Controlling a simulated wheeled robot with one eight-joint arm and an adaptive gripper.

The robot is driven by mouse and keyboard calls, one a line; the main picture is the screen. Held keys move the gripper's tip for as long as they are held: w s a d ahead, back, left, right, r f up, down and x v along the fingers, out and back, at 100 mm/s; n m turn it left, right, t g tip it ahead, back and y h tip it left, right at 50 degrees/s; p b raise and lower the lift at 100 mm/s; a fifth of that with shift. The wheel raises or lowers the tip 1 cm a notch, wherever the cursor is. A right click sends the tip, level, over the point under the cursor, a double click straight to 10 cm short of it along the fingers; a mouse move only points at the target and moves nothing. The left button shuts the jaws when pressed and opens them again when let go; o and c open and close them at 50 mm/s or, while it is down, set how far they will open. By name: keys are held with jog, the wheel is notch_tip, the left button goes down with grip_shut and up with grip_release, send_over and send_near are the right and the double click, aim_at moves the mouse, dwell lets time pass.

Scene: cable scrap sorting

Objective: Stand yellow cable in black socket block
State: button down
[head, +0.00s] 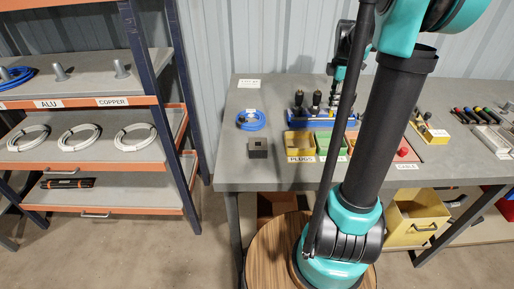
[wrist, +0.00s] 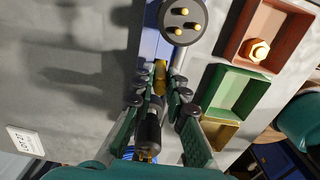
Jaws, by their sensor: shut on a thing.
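My gripper (wrist: 158,86) is shut on a dark, cylinder-shaped cable piece with yellow parts, the yellow cable (wrist: 149,130), in the wrist view. Its yellow end shows between the fingertips. In the head view my arm and gripper reach over the blue rack, and the held piece cannot be made out clearly. The black socket block (head: 258,150) stands on the bench in the head view, left of the yellow bin and in front of a blue cable coil. It is apart from my gripper and does not show in the wrist view.
A blue rack (head: 312,121) holds several dark upright pieces. A round plug with brass pins (wrist: 183,20) is close to my gripper. Yellow (head: 299,144), green (wrist: 237,95) and red (wrist: 284,22) bins stand nearby. The blue coil (head: 251,120) lies behind the block. Bench left of the block is clear.

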jog(key=shift+r, duration=2.35)
jog(key=shift+a, duration=0.1)
